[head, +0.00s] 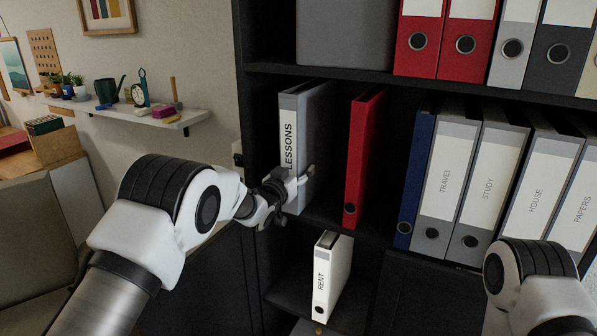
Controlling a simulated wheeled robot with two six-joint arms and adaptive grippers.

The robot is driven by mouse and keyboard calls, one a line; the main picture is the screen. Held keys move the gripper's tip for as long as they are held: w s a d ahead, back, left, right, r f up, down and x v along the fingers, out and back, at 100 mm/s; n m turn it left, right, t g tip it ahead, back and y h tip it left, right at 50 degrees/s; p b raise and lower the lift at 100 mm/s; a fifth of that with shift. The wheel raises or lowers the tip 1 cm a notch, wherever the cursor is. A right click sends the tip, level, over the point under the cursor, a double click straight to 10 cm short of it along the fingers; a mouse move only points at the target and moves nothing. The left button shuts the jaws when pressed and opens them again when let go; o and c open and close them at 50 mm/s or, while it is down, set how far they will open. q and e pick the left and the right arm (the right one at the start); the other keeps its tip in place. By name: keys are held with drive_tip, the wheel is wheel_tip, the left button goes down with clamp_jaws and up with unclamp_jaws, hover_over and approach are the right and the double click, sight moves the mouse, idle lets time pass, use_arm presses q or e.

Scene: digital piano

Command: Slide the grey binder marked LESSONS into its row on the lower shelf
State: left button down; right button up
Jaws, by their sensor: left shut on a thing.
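The grey binder marked LESSONS (289,125) is upright at the left end of the shelf row, its label facing me. My left gripper (299,183) is shut on it low on its spine, and the fingers hide part of that area. The binder's rear reaches into the shelf bay. I cannot tell whether its bottom touches the shelf board (328,214). A gap separates it from a red binder (357,150) to its right. Of my right arm, only a part shows at the bottom right; its gripper is out of view.
A blue binder (413,180) and grey binders marked TRAVEL (444,180), STUDY, HOUSE and PAPERS fill the right of the row. A white RENT binder (330,275) stands in the compartment below. Binders and a grey box (345,32) stand above. A wall shelf (150,117) is at left.

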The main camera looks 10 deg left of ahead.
use_arm(q)
drive_tip(key=shift+c, duration=1.4)
unclamp_jaws()
drive_tip(key=shift+v, duration=2.55)
drive_tip(key=v, duration=1.2)
